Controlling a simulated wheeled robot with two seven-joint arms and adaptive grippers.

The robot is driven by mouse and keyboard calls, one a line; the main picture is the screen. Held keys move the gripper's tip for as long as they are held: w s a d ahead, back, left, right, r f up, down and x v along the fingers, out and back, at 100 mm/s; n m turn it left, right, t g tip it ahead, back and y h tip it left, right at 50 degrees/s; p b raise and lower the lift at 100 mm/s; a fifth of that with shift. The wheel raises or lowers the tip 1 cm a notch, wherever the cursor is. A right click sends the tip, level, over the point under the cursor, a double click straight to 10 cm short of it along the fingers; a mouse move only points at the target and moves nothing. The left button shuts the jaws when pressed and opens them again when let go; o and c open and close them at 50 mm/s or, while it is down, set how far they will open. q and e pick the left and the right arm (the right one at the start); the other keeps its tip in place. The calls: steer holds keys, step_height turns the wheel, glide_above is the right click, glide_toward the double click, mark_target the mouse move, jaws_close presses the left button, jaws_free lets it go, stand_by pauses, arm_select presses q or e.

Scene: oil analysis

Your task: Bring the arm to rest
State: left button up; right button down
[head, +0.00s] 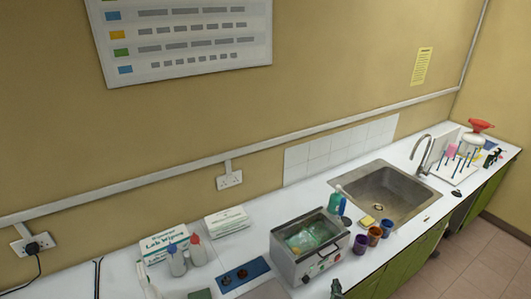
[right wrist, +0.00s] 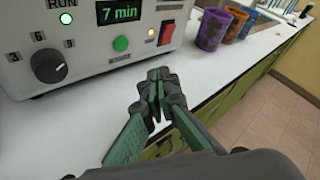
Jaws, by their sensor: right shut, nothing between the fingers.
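My right gripper (head: 336,288) shows at the bottom edge of the head view, low in front of the metal bath. In the right wrist view the right gripper (right wrist: 158,82) has its green-grey fingers closed together with nothing between them. It is above the worktop's front edge, apart from the bath's front panel. Most of my right arm is out of the head view. My left gripper shows in neither view.
The metal bath (head: 284,262) has its knob and lit "7 min" display (right wrist: 119,14) close by. Purple, orange and blue cups (head: 361,245) stand to its right, before the sink (head: 360,187). Bottles (head: 177,261) and wipes boxes stand left. Floor (right wrist: 268,125) beyond the counter edge is clear.

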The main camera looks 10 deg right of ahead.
steer(key=s+d+f+m+g, duration=0.2)
steer(key=s+m+g, duration=0.5)
steer(key=s+m, duration=1.4)
steer(key=s+a+r+m+g+y, duration=0.1)
steer(key=s+a+m+y, duration=0.15)
steer(key=s+m, duration=0.5)
steer(key=s+a+r+m+g+y, duration=0.1)
steer(key=s+a+m+g+y, duration=0.15)
steer(key=s+m, duration=0.5)
step_height(320, 180, down, 36)
steer(key=a+b, duration=0.1)
steer(key=b, duration=0.4)
steer(key=s+f+g+b, duration=0.2)
steer(key=s+f+b, duration=0.2)
steer(key=s+f, duration=1.5)
steer(key=shift+s+f, duration=0.4)
steer(key=shift+f, duration=0.45)
